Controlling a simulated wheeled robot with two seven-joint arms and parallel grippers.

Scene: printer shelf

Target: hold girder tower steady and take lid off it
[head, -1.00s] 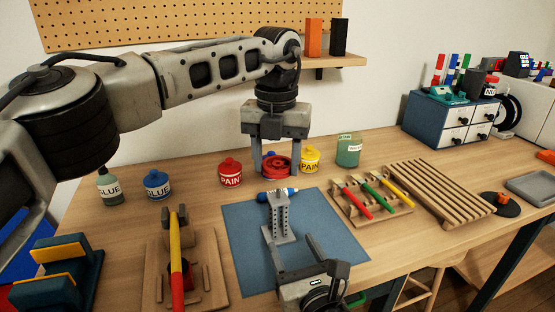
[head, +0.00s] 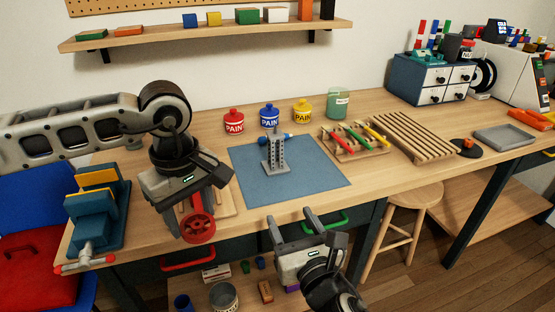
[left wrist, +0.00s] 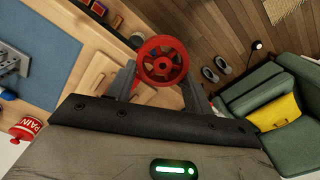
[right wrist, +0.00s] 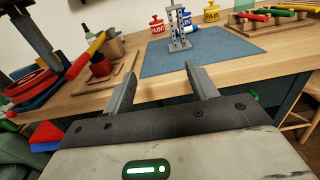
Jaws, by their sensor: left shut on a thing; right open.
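The grey girder tower (head: 275,152) stands upright on the blue mat (head: 315,172), with no lid on its top; it also shows in the right wrist view (right wrist: 178,28). My left gripper (head: 197,222) is shut on a red spoked wheel-like piece (head: 198,229), which may be the lid, and holds it near the table's front edge, left of the mat. The red piece fills the space between the fingertips in the left wrist view (left wrist: 163,61). My right gripper (head: 293,222) is open and empty in front of the table, apart from the tower.
Red, blue and yellow paint pots (head: 269,117) stand behind the mat. A rack of coloured pens (head: 357,138) and a slatted board (head: 415,137) lie to the right. A dark vise-like block (head: 97,205) stands at the left front. A stool (head: 412,205) stands before the table.

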